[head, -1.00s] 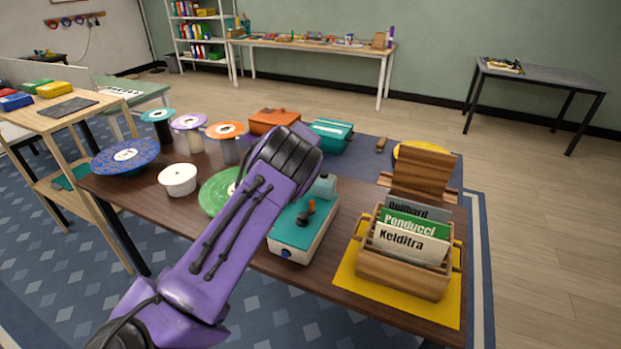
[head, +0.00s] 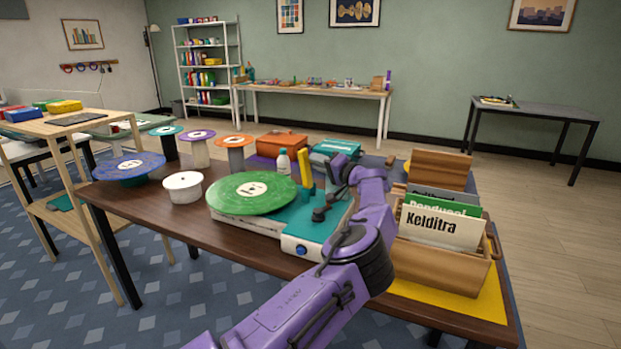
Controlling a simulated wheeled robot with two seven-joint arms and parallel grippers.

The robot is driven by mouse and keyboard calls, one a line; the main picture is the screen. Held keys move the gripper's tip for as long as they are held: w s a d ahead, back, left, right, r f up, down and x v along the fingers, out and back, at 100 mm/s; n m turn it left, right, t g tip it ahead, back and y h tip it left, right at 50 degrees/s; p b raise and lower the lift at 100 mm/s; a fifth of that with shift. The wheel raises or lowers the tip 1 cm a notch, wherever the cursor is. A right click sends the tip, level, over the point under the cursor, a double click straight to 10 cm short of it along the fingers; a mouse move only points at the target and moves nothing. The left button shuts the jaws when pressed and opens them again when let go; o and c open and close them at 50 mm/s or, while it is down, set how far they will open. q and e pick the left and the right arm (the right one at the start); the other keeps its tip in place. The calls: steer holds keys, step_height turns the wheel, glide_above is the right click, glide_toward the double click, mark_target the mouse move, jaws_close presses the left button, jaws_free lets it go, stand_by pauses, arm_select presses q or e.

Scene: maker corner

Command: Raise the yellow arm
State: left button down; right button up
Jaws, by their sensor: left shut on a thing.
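The yellow arm (head: 304,166) stands steeply tilted, nearly upright, above the teal and white record player (head: 270,236). A green record (head: 251,193) lies on the player's left part. A dark knob (head: 318,215) and a blue button (head: 301,250) show on the player. My left gripper (head: 329,186), on the purple arm from the lower left, is at the player's right end, beside the yellow arm. It is shut on the yellow arm; its exact grip is partly hidden by the wrist. My right gripper is not in view.
A wooden record crate (head: 440,265) stands close on the right, on a yellow mat (head: 486,307). A white bottle (head: 283,165) stands behind the record. A white round tub (head: 183,188) and a blue disc (head: 128,167) are at the left. Orange (head: 282,144) and teal boxes stand behind.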

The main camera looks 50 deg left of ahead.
arm_select(q)
steer(key=shift+w+d+f+m+y+b, duration=0.25)
steer(key=shift+d+y+b, duration=0.2)
steer(key=shift+b, duration=0.45)
steer(key=shift+w+d+f+m+y+b, duration=0.2)
steer(key=shift+d+y+b, duration=0.25)
steer(key=shift+b, duration=0.45)
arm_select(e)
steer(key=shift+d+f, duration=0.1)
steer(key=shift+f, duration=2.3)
arm_select(q)
steer(key=shift+a, duration=0.15)
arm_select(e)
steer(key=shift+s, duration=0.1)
arm_select(q)
steer(key=c, duration=1)
jaws_free()
